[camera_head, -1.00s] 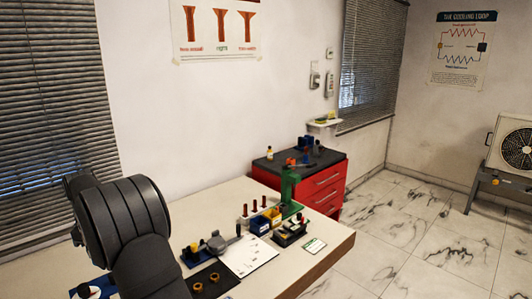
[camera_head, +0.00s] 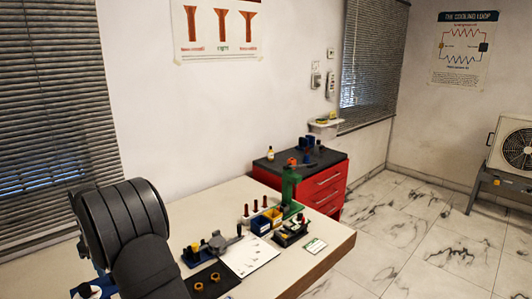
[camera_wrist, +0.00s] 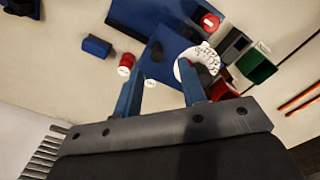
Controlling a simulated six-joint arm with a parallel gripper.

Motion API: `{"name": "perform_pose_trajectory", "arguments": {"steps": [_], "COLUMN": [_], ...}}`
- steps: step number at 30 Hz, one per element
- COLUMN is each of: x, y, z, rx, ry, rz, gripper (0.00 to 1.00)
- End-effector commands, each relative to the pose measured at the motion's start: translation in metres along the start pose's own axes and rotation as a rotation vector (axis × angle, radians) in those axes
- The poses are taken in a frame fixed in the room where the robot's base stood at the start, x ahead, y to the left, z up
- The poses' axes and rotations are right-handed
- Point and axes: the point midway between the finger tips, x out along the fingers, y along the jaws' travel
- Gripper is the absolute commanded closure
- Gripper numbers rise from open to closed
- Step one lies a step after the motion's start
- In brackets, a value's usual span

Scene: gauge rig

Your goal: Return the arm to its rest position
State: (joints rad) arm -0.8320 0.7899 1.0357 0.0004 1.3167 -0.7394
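My gripper (camera_wrist: 160,72) shows in the wrist view with its two blue fingers spread apart. I see nothing held between them. In the head view my dark arm stands at the lower left over the bench (camera_head: 325,238). My gripper is hidden there behind the arm or out of frame.
On the bench are a green stand (camera_head: 289,188), a yellow bin (camera_head: 272,215), a blue bin (camera_head: 260,225), a white sheet (camera_head: 247,257) and a black mat (camera_head: 213,280) with brass rings. A red drawer cabinet (camera_head: 327,187) stands behind.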

Motion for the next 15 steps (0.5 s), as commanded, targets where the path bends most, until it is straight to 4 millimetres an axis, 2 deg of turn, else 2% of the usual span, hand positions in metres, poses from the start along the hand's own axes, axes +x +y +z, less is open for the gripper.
{"name": "perform_pose_trajectory", "arguments": {"steps": [8, 15], "x": [0.057, 0.054], "y": [0.000, 0.037], "z": [0.001, 0.036], "rx": [0.001, 0.005], "ry": [-0.003, 0.001], "rz": [-0.002, 0.001], "gripper": [0.62, 0.62]}}
